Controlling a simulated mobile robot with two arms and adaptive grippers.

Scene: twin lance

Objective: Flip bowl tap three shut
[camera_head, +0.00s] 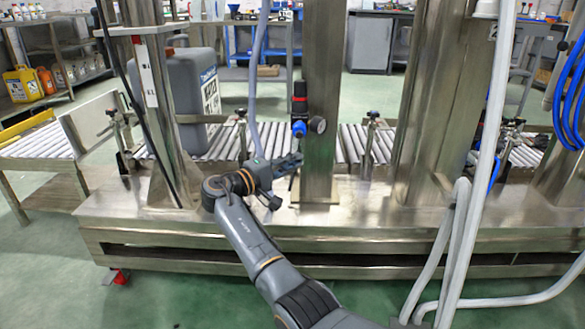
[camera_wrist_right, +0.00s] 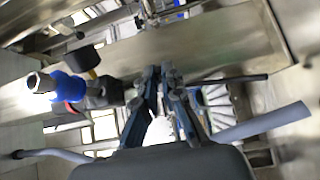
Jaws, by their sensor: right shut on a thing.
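My right gripper (camera_head: 294,160) is at the left side of the middle steel post (camera_head: 320,90), below the regulator unit. In the right wrist view its two fingers (camera_wrist_right: 158,76) are close together at the tips, shut on a small part at the post that they largely hide. A thin dark bar (camera_wrist_right: 232,79) runs to the right from beside the fingers. The blue bowl (camera_head: 299,128) of the unit is above the gripper, and in the wrist view it (camera_wrist_right: 70,87) is left of the fingers. I cannot make out the tap's position. My left gripper is out of view.
A round gauge (camera_head: 318,125) sits on the post beside the bowl. A grey hose (camera_head: 250,100) hangs just left of it. A grey canister (camera_head: 195,85) stands on the roller conveyor (camera_head: 345,150) behind. The steel base's top (camera_head: 350,205) is largely clear.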

